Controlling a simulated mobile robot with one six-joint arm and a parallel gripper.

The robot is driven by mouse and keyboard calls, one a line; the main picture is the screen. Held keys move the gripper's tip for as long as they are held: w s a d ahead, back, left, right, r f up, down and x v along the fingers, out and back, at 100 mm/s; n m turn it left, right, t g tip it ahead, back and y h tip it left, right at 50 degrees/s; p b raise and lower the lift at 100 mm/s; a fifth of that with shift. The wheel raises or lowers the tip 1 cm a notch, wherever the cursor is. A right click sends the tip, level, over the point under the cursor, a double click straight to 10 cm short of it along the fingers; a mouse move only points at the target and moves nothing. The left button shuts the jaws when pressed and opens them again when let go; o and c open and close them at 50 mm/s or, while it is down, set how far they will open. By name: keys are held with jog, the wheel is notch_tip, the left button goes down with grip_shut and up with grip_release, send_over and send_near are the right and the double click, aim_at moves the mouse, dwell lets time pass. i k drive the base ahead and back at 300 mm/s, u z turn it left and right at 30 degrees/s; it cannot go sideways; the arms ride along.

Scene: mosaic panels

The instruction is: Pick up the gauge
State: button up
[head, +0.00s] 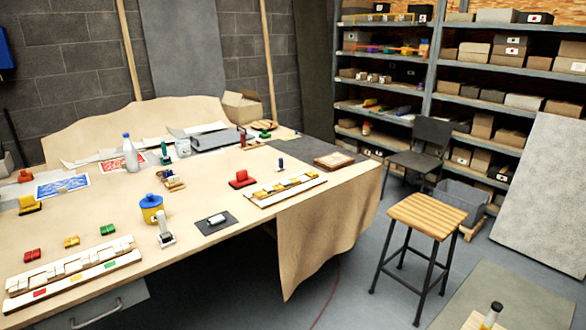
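I cannot tell for certain which thing is the gauge. A small white upright device (165,230) with a wider base stands near the table's front edge, just right of a yellow pot with a blue lid (151,209). A small white block with dark ends (217,219) lies on a dark grey mat (227,227) to its right. Both are too small to show a dial. My gripper is not in view.
The cloth-covered table (110,210) also holds white racks (75,275), a red block (242,178), a white bottle (130,153) and several small coloured pieces. A wooden stool (428,214) and a dark chair (427,140) stand right of it. Floor between table and stool is clear.

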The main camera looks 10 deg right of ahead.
aim_at(281, 167)
jog(key=u, duration=0.15)
jog(key=i, duration=0.9)
jog(key=z, duration=0.05)
